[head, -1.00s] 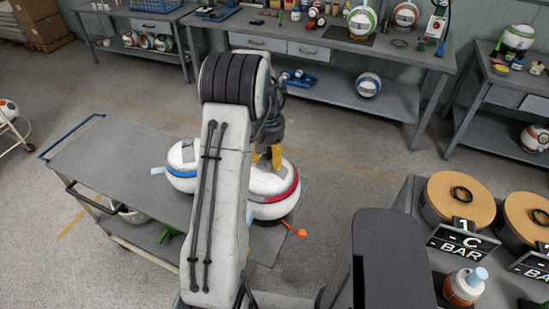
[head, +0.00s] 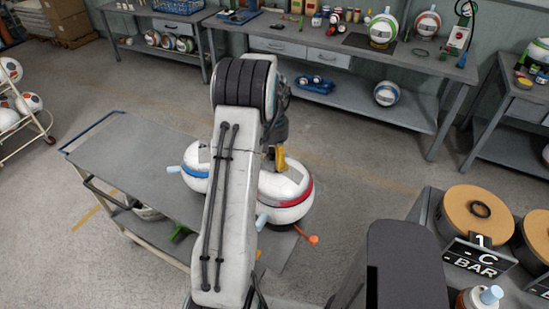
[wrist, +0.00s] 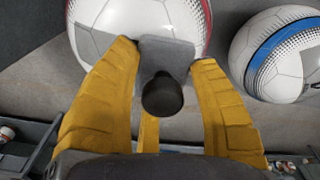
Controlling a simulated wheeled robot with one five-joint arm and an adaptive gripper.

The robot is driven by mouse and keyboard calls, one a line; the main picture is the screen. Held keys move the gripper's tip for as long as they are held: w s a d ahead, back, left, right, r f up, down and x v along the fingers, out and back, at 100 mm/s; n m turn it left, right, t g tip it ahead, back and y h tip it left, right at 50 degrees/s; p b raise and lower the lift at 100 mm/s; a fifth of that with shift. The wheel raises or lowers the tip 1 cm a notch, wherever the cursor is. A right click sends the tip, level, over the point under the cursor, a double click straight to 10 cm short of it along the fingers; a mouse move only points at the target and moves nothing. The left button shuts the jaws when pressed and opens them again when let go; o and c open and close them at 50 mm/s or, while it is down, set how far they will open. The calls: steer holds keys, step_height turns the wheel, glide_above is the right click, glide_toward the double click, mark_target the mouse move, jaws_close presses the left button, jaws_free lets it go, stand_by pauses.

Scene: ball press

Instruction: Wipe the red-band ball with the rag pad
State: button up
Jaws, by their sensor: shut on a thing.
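The red-band ball (head: 288,192) sits at the right end of the grey cart, white with a red stripe. It also shows at the top of the wrist view (wrist: 105,35), partly covered by the pad. My gripper (head: 275,158) is above this ball, mostly hidden by my arm in the head view. In the wrist view its yellow fingers (wrist: 166,95) are shut around the dark knob of the grey rag pad (wrist: 168,52). The pad overlaps the ball's white surface in the picture; I cannot tell if it presses on it.
A blue-band ball (head: 196,168) stands left of the red-band ball, close to it; it also shows in the wrist view (wrist: 280,55). The cart top (head: 130,155) is clear at left. An orange-tipped stick (head: 308,236) juts out at the cart's right. A bench with wooden discs (head: 478,213) stands at right.

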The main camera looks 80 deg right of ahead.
mark_target(286, 170)
steer(key=shift+s, duration=0.2)
steer(key=shift+s+a+f+b, duration=0.1)
steer(key=shift+s+a+b, duration=0.25)
steer(key=shift+s, duration=0.7)
steer(key=shift+s+a+b, duration=0.15)
steer(key=shift+s+a, duration=0.3)
steer(key=shift+s, duration=0.55)
steer(key=shift+o, duration=0.2)
steer(key=shift+s+a, duration=0.2)
steer(key=shift+s, duration=0.75)
steer(key=shift+r, duration=0.25)
steer(key=shift+d+r+p, duration=0.2)
steer(key=shift+r+p, duration=1.15)
steer(key=shift+r, duration=0.75)
steer(key=shift+c, duration=0.2)
steer(key=shift+r, duration=1.1)
steer(key=shift+r, duration=1.35)
